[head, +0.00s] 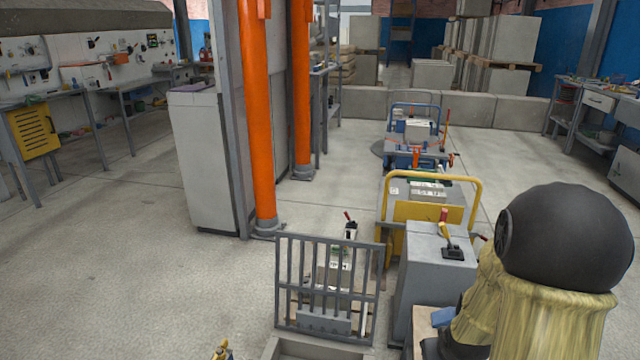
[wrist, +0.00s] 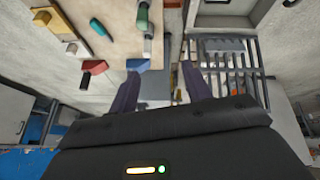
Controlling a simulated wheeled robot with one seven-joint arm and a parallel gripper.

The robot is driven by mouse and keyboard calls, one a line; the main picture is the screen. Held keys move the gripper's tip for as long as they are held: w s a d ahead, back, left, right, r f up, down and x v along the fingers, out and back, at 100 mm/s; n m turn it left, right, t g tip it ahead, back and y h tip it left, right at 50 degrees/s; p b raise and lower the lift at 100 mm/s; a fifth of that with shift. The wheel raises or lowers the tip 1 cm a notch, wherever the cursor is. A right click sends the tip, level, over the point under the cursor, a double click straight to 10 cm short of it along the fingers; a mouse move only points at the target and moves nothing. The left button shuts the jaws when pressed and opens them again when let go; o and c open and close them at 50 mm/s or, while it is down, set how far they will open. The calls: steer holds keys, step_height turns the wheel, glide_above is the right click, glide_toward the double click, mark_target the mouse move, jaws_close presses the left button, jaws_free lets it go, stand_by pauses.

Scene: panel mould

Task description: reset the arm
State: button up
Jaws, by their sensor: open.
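My gripper (wrist: 160,88) shows in the wrist view with its two dark fingers spread apart and nothing held between them. It hangs over a area beside a pale wooden board and a barred metal grate. A blue block (wrist: 138,65) lies close to the left fingertip; I cannot tell whether they touch. In the head view the large black and straw-coloured shape at the right hides the space behind it, and I cannot make out the fingertips there.
The board (wrist: 115,18) bears a green-handled tool (wrist: 143,17) and a red block (wrist: 95,66). The barred grate (head: 328,290) stands left of a grey cabinet (head: 435,275). Orange posts (head: 256,120) rise further back. The floor (head: 120,260) at left is clear.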

steer(key=s+a+r+g+y+p, duration=0.1)
steer(key=s+a+r, duration=0.3)
steer(key=s+a, duration=0.15)
steer(key=s+a+r+g, duration=0.2)
steer(key=s+a+r, duration=0.2)
steer(key=a, duration=0.3)
step_height(320, 180, up, 33)
steer(key=p, duration=3.3)
steer(key=shift+w+d, duration=0.2)
steer(key=shift+d, duration=0.15)
steer(key=shift+r, duration=0.1)
steer(key=shift+c, duration=0.4)
steer(key=shift+c, duration=1)
steer(key=shift+w+a, duration=0.1)
